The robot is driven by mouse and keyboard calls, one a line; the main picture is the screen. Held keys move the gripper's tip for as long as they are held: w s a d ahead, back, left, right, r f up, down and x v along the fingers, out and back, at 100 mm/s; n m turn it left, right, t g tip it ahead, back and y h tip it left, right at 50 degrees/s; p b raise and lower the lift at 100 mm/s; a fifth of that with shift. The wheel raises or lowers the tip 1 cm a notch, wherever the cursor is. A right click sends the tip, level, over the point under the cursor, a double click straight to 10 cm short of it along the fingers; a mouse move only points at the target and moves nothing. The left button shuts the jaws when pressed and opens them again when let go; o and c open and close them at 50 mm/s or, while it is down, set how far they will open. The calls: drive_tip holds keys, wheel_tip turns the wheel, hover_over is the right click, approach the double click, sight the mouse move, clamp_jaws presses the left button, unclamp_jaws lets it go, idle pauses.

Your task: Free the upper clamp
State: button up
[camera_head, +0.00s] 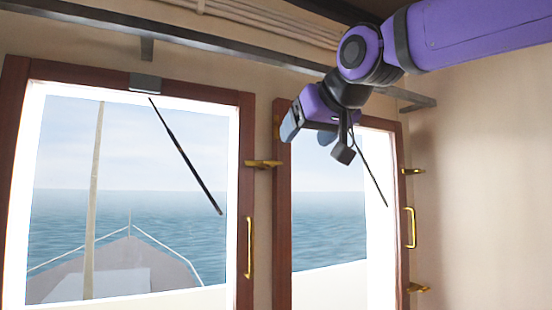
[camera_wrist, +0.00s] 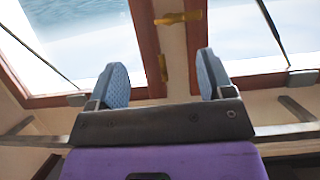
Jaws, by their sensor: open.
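The upper clamp (camera_wrist: 163,67) is a small brass piece on the brown window frame, seen between my fingers in the wrist view. It lies along the frame there. In the head view only a brass sliver (camera_head: 277,126) of it shows beside my gripper. A second brass clamp (camera_head: 263,164) lies lower on the post between the windows and points sideways; it also shows in the wrist view (camera_wrist: 180,18). My gripper (camera_head: 308,130) is open at the top of the right window, its blue fingers apart and empty (camera_wrist: 163,78). I cannot tell its exact distance from the clamp.
Brass clamps (camera_head: 412,171) (camera_head: 418,287) and a brass handle (camera_head: 410,227) are at the right window's right side. Another handle (camera_head: 249,247) is on the left window. A dark rail (camera_head: 200,42) runs above the windows. Wipers (camera_head: 185,155) (camera_head: 370,168) show at both panes.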

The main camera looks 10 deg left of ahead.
sight(273, 162)
drive_tip(key=x, duration=0.3)
drive_tip(key=a+x, duration=0.1)
drive_tip(key=x, duration=0.3)
drive_tip(key=r+x, duration=0.1)
drive_tip(key=x, duration=0.3)
drive_tip(key=shift+s+a+r, duration=0.1)
drive_tip(key=shift+a, duration=0.1)
drive_tip(key=shift+c, duration=0.4)
drive_tip(key=c, duration=0.8)
drive_tip(key=shift+c, duration=0.2)
